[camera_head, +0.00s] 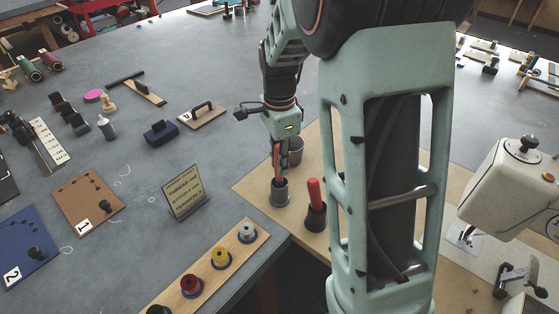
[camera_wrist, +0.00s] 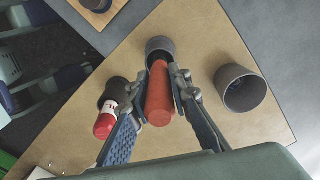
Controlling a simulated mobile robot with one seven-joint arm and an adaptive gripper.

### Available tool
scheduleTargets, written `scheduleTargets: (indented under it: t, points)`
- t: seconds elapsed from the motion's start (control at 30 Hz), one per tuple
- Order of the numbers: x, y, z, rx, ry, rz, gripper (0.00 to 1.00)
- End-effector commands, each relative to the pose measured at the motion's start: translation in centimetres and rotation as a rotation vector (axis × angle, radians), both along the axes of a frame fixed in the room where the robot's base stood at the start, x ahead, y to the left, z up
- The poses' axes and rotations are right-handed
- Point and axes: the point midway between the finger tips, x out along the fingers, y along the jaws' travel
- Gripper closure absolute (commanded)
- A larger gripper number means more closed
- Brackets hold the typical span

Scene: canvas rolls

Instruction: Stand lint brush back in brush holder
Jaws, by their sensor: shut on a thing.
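My gripper (camera_head: 279,158) is shut on the red handle of a brush (camera_head: 276,166). In the wrist view my gripper (camera_wrist: 160,80) has a finger on each side of this red brush handle (camera_wrist: 159,98). A round grey cup (camera_head: 279,194) stands right under the brush; it also shows in the wrist view (camera_wrist: 160,46). The brush looks close to upright, its lower end at the mouth of the cup. How deep it reaches inside is hidden. I cannot tell by marking which cup is the brush holder.
A second grey cup (camera_head: 295,149) stands close behind, at right in the wrist view (camera_wrist: 240,88). A red-handled tool in a dark base (camera_head: 315,205) stands to the right. My arm hides part of the board.

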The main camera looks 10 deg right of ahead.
Motion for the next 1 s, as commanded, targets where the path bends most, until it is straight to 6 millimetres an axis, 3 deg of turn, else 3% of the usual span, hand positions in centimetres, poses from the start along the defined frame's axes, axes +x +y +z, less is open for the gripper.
scheduleTargets:
  t: [1.0]
  points:
    - [0.0,0.0,-2.4,0.000,0.000,0.000,1.00]
